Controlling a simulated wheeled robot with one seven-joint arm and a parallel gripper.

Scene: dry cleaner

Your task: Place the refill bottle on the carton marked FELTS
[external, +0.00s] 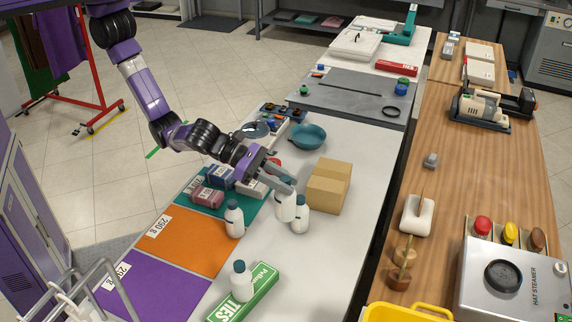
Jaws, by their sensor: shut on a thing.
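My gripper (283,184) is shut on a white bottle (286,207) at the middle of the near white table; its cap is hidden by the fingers. I cannot tell whether its base touches the table. A similar white bottle with a dark cap (301,217) stands close to its right, and another (234,220) stands to its left by the teal mat. A further such bottle (241,284) is at the green carton (262,286), whose lettering looks like TIES. No marking FELTS is readable. I cannot tell which bottle is the refill bottle.
A tan cardboard box (328,187) stands just right of the held bottle. A teal bowl (307,136) is behind. Small packs lie on the teal mat (247,207); orange (187,237) and purple (150,287) mats are bare. A red carton (397,68) lies far back.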

